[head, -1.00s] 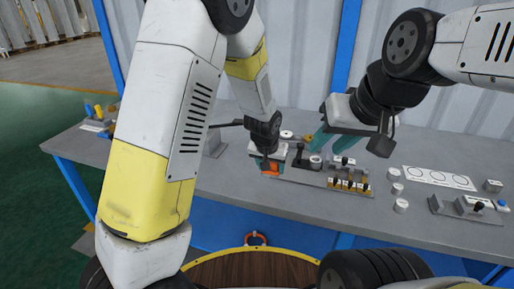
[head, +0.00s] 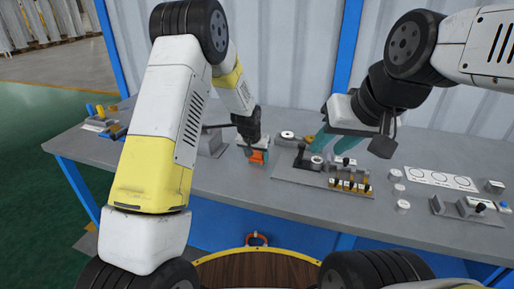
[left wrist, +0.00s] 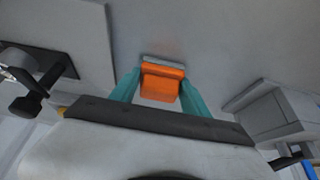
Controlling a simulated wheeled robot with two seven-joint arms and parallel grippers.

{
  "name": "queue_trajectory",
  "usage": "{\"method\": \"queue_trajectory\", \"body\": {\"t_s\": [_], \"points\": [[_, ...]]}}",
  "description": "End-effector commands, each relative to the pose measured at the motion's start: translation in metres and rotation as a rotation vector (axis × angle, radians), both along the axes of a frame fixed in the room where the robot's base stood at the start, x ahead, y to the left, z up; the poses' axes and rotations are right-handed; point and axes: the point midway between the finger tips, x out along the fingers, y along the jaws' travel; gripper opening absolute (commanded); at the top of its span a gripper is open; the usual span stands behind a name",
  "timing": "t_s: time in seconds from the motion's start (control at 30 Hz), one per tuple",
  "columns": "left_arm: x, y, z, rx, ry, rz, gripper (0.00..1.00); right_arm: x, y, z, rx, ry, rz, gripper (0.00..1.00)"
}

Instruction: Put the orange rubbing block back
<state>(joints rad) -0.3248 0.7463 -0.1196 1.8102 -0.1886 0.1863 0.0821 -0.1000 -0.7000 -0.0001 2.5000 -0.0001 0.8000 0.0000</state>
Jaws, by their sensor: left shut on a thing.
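The orange rubbing block (head: 258,156) is in my left gripper (head: 256,152), at the left of the grey fixture board. In the left wrist view the orange block (left wrist: 160,84) sits between the two teal fingers of my left gripper (left wrist: 159,90), with a grey strip along its far side. I cannot tell whether the block touches the bench. My right gripper (head: 322,148) is over the board, its teal fingers partly seen behind small parts; its opening is unclear.
The grey bench (head: 225,180) has free room around the block. The fixture board (head: 300,176) carries posts and several yellow-and-white parts. A grey block (head: 213,142) stands to the left. A white sheet with circles (head: 440,179) and small white cylinders (head: 402,206) lie right.

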Motion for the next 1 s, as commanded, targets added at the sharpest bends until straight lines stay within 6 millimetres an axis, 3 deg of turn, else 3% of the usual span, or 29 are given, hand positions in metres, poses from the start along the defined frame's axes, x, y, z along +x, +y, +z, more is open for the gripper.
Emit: {"method": "queue_trajectory", "body": {"t_s": [0.33, 0.37, 0.47, 0.8, 1.0], "points": [[0.0, 0.0, -0.005, 0.0, -0.001, 0.001, 0.1, 0.0, 0.0, 0.0, 0.0, 0.0, 0.0, 0.36], [0.0, 0.0, -0.005, 0.0, 0.0, 0.001, 0.56, 0.0, 0.0, 0.0, 0.0, 0.0, 0.0, 0.36], [0.0, 0.0, -0.005, 0.0, -0.001, 0.001, 0.76, 0.0, 0.0, 0.0, 0.0, 0.0, 0.0, 0.36], [0.0, 0.0, -0.003, 0.0, -0.002, 0.001, 0.76, 0.0, 0.0, 0.0, 0.0, 0.0, 0.0, 0.36], [-0.008, 0.003, 0.02, -0.001, -0.005, 0.001, 0.76, 0.0, 0.0, 0.0, 0.0, 0.0, 0.0, 0.36]]}}
